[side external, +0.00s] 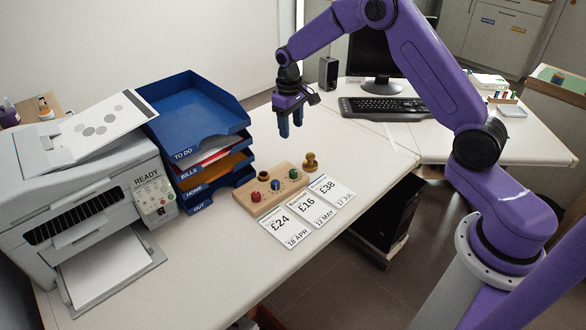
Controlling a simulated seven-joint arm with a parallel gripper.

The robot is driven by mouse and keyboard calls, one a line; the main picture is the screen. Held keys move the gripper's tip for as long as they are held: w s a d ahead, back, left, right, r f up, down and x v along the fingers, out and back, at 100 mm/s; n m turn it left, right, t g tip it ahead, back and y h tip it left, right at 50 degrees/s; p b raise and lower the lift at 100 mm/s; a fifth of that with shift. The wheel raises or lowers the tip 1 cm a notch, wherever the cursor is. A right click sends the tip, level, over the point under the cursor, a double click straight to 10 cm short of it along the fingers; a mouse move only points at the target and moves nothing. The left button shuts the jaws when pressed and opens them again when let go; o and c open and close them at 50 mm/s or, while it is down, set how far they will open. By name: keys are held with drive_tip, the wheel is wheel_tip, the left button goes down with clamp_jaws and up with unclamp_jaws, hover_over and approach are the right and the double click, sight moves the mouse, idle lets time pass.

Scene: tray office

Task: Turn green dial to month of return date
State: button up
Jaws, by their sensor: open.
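A wooden block (243,199) lies on the desk with a red dial (256,197), a blue dial (275,185) and a green dial (293,174) in a row. The green dial is at the right end; its markings are too small to read. Three white cards lie in front of the block: "£24, 18 APR" (285,228), "£16, 12 MAY" (309,205) and "£38, 17 JUL" (331,190). Their small headings are not legible, so I cannot tell which bears a return date. My gripper (291,131) is open and empty, pointing down above the desk behind the block.
A brass stamp-like object (310,162) stands just behind the block's right end. Stacked blue trays (197,110) and a grey printer (85,190) stand to the left. A keyboard (385,108) and monitor are at the back. The desk right of the block is clear.

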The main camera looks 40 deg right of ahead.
sight(293, 171)
drive_tip(key=f, duration=1.1)
drive_tip(key=d+f, duration=0.1)
drive_tip(key=f, duration=0.5)
drive_tip(key=shift+w+f, duration=0.1)
drive_tip(key=shift+f, duration=0.15)
clamp_jaws()
